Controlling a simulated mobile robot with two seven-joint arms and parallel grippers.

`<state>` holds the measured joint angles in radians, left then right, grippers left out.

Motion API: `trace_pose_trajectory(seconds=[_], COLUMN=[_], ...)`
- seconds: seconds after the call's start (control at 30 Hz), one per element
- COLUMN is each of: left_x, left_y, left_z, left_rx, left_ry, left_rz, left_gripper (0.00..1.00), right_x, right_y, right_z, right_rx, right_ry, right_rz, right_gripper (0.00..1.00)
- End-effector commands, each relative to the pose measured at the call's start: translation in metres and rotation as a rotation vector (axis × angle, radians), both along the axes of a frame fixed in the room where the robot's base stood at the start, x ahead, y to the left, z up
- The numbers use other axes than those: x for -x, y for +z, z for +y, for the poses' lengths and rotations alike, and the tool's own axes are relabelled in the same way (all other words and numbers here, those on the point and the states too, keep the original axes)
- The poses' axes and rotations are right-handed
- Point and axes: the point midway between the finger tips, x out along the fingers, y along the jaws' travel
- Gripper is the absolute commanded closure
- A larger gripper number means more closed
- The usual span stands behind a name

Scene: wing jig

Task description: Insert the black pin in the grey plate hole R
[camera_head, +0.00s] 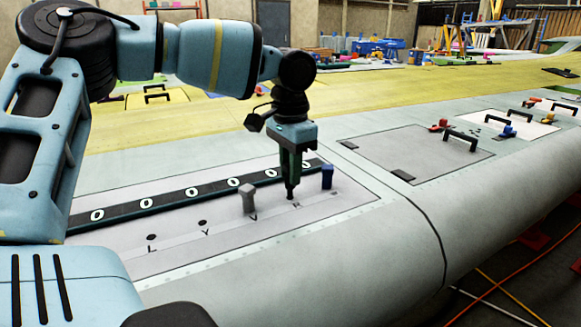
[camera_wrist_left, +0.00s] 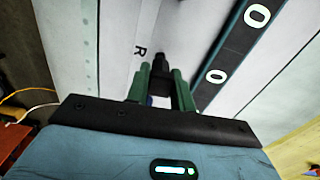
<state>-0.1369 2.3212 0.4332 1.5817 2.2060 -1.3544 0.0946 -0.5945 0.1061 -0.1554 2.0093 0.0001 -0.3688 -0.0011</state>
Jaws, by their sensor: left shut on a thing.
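My left gripper (camera_head: 290,184) points down over the grey plate (camera_head: 180,258), its green fingers shut on the black pin. In the left wrist view, the black pin (camera_wrist_left: 160,64) shows between the fingertips (camera_wrist_left: 160,84), close to the printed letter R (camera_wrist_left: 139,51). In the head view, the pin's lower end is at or just above the plate, at the marked spot between the grey pin and the blue pin. The hole under it is hidden, so I cannot tell whether the tip is inside. My right gripper is not in view.
A grey pin (camera_head: 248,197) stands upright left of the gripper, and a blue pin (camera_head: 327,177) stands close on its right. Two empty holes are farther left. A dark strip with white rings (camera_head: 160,198) runs behind. Panels with black handles (camera_head: 460,138) lie right.

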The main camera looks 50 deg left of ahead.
Motion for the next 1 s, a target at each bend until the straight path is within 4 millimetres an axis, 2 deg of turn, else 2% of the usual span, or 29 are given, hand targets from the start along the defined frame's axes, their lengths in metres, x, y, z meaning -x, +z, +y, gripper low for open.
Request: trace_pose_trajectory(seconds=[0.63, 0.97, 1.0], left_x=[0.0, 0.0, 0.0], left_y=[-0.023, -0.025, -0.025], left_z=[0.0, 0.0, 0.0], left_rx=[0.001, 0.0, 0.0], left_ry=[-0.001, 0.0, 0.0], left_rz=[0.001, 0.0, 0.0], left_gripper=[1.0, 1.0, 0.72], right_x=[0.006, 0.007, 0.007], right_y=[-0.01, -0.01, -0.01], right_z=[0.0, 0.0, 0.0], right_rx=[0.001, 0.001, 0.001], right_ry=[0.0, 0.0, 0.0], right_rz=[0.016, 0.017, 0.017], right_gripper=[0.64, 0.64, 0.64])
